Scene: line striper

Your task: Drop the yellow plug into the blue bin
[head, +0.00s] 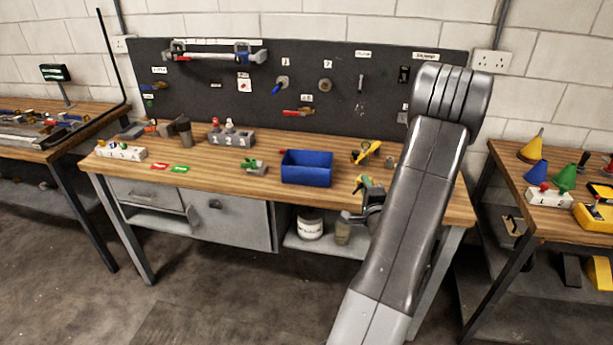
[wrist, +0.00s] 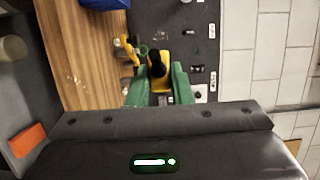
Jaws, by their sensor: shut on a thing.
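My gripper (wrist: 158,75) has green fingers and is shut on the yellow plug (wrist: 157,83), whose dark end shows between them in the wrist view. In the head view my gripper (head: 367,184) is low at the bench's front, right of the blue bin, partly hidden by my arm. A bit of yellow shows at its tip. The blue bin (head: 306,174) stands open on the wooden bench; a corner of it (wrist: 104,4) shows at the top of the wrist view. The plug is outside the bin, to its right.
Another yellow item (head: 365,151) lies on the bench behind my gripper. A small green item (head: 254,166) is left of the bin. A dark pegboard (head: 340,85) with tools stands behind the bench (head: 225,178). Side benches stand left and right.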

